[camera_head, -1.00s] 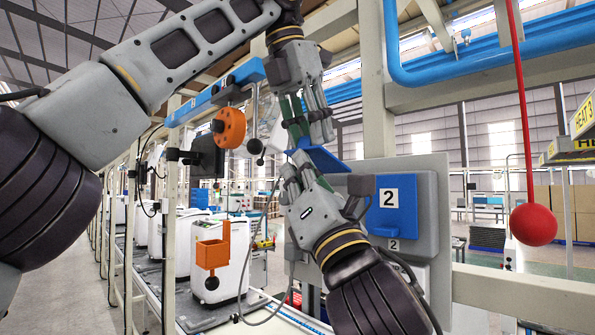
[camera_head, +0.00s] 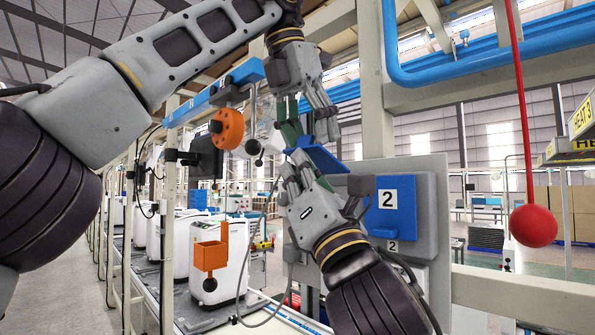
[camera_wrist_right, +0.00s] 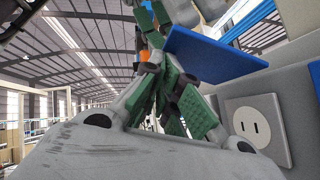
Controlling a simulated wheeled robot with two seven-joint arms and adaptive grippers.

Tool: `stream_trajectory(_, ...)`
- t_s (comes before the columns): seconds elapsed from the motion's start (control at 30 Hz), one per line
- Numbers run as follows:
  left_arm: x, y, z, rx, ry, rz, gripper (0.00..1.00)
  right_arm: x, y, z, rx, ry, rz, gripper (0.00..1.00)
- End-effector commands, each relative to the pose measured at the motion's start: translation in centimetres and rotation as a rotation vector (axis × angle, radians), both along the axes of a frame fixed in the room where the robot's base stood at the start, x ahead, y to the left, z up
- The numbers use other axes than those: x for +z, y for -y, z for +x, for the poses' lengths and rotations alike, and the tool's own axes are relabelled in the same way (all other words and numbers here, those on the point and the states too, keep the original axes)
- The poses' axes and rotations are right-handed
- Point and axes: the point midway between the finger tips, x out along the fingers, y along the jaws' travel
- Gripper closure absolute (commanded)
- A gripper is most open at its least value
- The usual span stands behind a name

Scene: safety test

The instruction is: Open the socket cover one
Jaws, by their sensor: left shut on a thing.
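The blue socket cover one (camera_wrist_right: 215,55) stands out from the panel in the right wrist view, above a bare white two-slot socket (camera_wrist_right: 256,126). In the head view, a blue plate (camera_head: 322,160) shows between the grippers. My left gripper (camera_head: 308,125) reaches down from above and is shut on the cover, beside another blue patch. My right gripper (camera_head: 297,165) points up from below, close to the left fingertips. Its green pads (camera_wrist_right: 185,105) overlap other green pads in the wrist view, so its opening is unclear. The exact contact on the cover is hidden.
A closed blue cover marked 2 (camera_head: 391,208) is on the panel (camera_head: 432,180) to the right. A red ball (camera_head: 533,226) hangs on a red rod farther right. An orange disc (camera_head: 228,128) and an orange holder (camera_head: 211,252) are at left.

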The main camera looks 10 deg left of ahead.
Motion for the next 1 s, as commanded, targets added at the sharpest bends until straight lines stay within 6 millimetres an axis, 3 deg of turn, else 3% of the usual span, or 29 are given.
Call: stream_trajectory(1.0, 1.7, -0.3, -0.8, -0.003, -0.005, 0.003, 0.50, 0.1, 0.2, 0.1, -0.004, -0.002, 0.004, 1.00)
